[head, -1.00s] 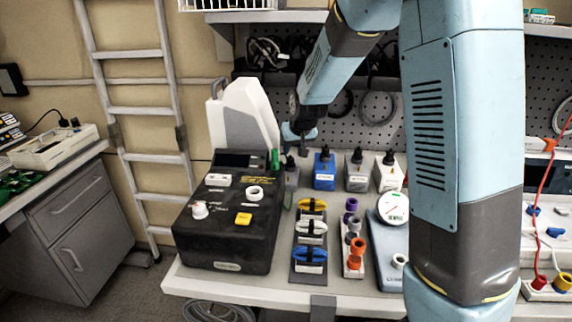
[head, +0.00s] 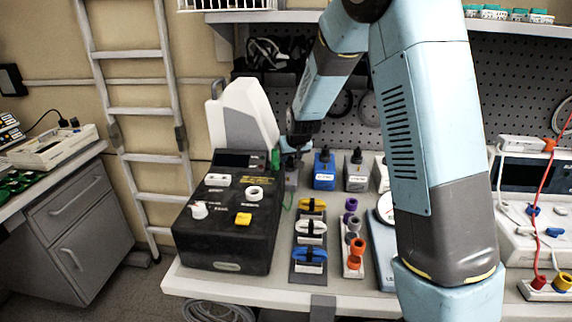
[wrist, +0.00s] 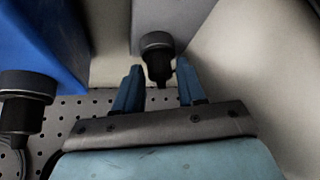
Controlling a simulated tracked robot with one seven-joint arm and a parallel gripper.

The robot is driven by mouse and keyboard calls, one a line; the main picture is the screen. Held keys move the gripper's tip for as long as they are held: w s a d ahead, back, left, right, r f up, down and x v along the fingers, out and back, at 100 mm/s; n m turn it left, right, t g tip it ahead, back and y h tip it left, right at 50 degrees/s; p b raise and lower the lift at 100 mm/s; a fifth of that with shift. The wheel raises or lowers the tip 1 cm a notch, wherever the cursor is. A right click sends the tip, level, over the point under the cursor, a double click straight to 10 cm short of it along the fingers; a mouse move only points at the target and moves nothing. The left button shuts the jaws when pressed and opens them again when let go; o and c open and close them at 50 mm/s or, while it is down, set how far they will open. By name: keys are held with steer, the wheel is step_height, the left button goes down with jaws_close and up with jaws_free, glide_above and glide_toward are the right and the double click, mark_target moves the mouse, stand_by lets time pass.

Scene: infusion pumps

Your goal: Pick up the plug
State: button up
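The plug (wrist: 157,58) is black with a round grey collar and stands on top of a grey box (head: 291,179). In the wrist view it lies between the two blue fingertips of my gripper (wrist: 160,74), with space visible on both sides. My gripper is open and holds nothing. In the head view my gripper (head: 293,148) is just above the grey box, at the back of the bench. There the plug is mostly hidden by the fingers.
A blue box (head: 324,173) with a similar black top stands right beside the grey box, and another grey box (head: 357,176) is further right. A black device (head: 228,225) with a green part (head: 275,159) is close on the left. A pegboard (head: 385,100) is behind.

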steer(key=shift+c, duration=0.3)
jaws_close()
